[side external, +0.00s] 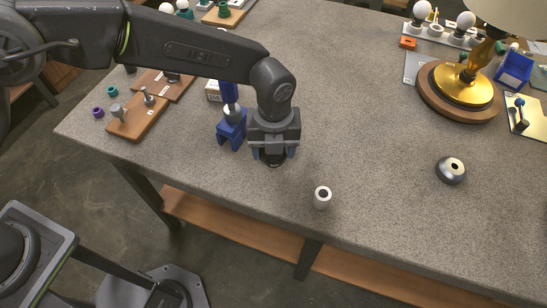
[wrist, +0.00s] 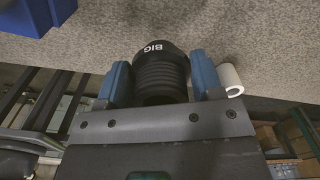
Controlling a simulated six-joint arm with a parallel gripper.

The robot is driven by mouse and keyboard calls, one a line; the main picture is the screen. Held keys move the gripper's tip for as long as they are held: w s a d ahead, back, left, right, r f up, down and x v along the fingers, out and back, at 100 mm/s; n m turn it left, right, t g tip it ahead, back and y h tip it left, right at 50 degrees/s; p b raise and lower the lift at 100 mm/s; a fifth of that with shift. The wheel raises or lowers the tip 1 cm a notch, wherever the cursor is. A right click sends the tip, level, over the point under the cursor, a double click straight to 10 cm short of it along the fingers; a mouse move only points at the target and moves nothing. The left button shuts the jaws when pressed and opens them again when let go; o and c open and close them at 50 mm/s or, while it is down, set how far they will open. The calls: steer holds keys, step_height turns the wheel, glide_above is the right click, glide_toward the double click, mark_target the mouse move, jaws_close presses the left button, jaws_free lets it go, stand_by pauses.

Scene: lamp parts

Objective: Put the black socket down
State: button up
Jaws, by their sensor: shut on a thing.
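The black socket (wrist: 160,70) is ribbed, with "BIG" lettered on its rim. My gripper (wrist: 160,82) is shut on it, one blue finger on each side. In the side view my gripper (side external: 273,152) points down over the near part of the grey table (side external: 380,120). Only the lower dark edge of the socket (side external: 273,161) shows there below the fingers. I cannot tell whether the socket touches the table.
A white hollow cylinder (side external: 322,198) stands right of my gripper, near the front edge. A blue stand (side external: 231,132) is close on the left. A dark dome with a hole (side external: 451,170) lies farther right. The brass-based lamp (side external: 460,88) stands back right. Table between cylinder and dome is clear.

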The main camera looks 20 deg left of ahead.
mark_target(273, 169)
steer(key=shift+f, duration=2.05)
steer(key=shift+f, duration=0.15)
steer(key=o, duration=0.9)
step_height(273, 169, up, 12)
steer(key=shift+r, duration=0.2)
